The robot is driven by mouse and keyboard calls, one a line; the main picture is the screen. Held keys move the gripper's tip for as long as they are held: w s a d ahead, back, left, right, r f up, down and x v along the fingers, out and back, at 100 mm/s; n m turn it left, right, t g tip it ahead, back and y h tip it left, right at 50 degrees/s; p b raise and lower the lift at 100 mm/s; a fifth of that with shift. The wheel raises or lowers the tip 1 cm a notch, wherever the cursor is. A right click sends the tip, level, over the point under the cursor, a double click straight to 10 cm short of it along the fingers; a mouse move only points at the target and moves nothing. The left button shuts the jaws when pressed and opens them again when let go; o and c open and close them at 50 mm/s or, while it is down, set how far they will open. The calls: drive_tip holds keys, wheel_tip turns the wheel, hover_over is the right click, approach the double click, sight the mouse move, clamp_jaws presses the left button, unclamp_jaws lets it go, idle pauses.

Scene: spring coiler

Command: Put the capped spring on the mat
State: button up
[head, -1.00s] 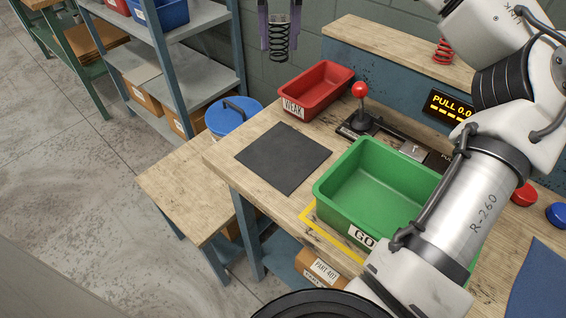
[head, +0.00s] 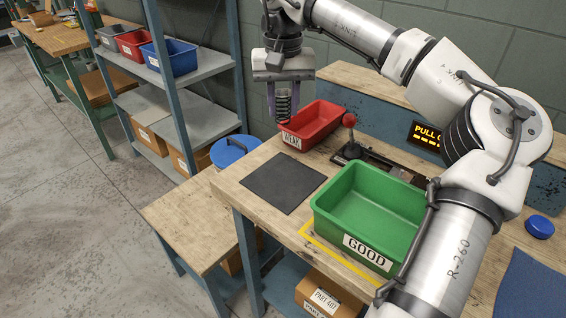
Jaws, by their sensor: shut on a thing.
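My gripper (head: 283,118) is shut on a dark coil spring (head: 283,105), which hangs upright between the two purple-grey fingers. It is held in the air, in front of the left end of the red bin in the picture. I cannot make out a cap on the spring, as its top is inside the fingers. The flat black mat (head: 283,184) lies bare on the wooden bench, below the gripper in the picture. The spring is apart from the mat.
The red bin (head: 318,122) stands behind the mat, and a red-knobbed lever (head: 350,135) beside it. The green GOOD bin (head: 368,205) stands right of the mat. A blue-lidded drum (head: 230,150) is at left. A blue disc (head: 540,227) and blue cloth (head: 530,285) lie right.

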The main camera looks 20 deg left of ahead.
wheel_tip(320, 180, down, 14)
drive_tip(key=shift+s+r+p, duration=0.1)
drive_tip(key=shift+p, duration=0.35)
drive_tip(key=o, duration=1)
drive_tip(key=shift+f, duration=0.2)
drive_tip(key=shift+c, duration=0.2)
wheel_tip(320, 180, up, 12)
drive_tip(key=shift+r+b, duration=0.2)
drive_tip(key=shift+b, duration=0.2)
